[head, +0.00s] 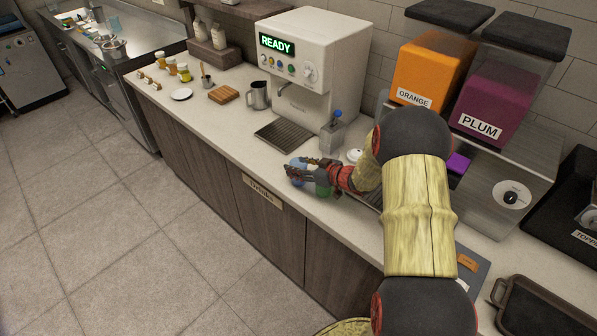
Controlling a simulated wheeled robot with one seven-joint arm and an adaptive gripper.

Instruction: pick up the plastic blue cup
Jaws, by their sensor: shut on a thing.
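My gripper (294,173) is at the front of the counter, just right of the drip tray of the white coffee machine. It is shut on a light blue cup (299,162), whose rim and upper side show behind the fingers. The fingers and wrist hide most of the cup. I cannot tell whether the cup rests on the counter or is lifted.
The coffee machine (310,55) stands behind the gripper, with a clear container (332,137) beside it. Orange (428,72) and plum (490,105) dispensers stand to the right. A metal pitcher (258,95) and a wooden board (223,95) are to the left. The counter's front edge is close to the gripper.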

